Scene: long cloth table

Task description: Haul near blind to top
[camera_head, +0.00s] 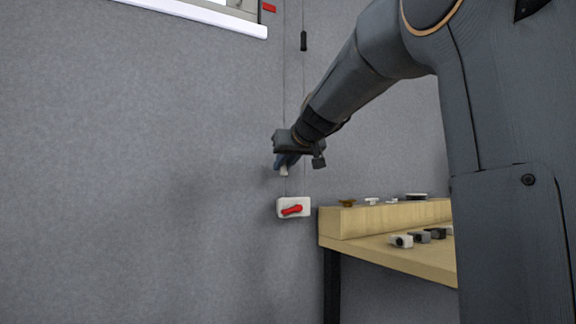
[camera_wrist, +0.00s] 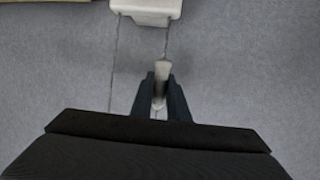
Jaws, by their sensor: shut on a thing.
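The blind's white bottom rail (camera_head: 200,14) shows at the top left, under a window opening. Two thin cords hang down the wall to the right of it. One carries a dark pull knob (camera_head: 303,41) high up. My gripper (camera_head: 284,165) is shut on a pale pull knob (camera_head: 284,172), low on the other cord and just above a white wall box with a red lever (camera_head: 293,208). In the wrist view the pale knob (camera_wrist: 161,70) sits between the fingers of my gripper (camera_wrist: 161,88), and the white box (camera_wrist: 147,8) is at the top edge.
A wooden workbench (camera_head: 400,252) stands at the right, with small fittings on its raised back ledge and several small blocks in front. A small red tag (camera_head: 268,8) is by the window. The wall at the left is bare.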

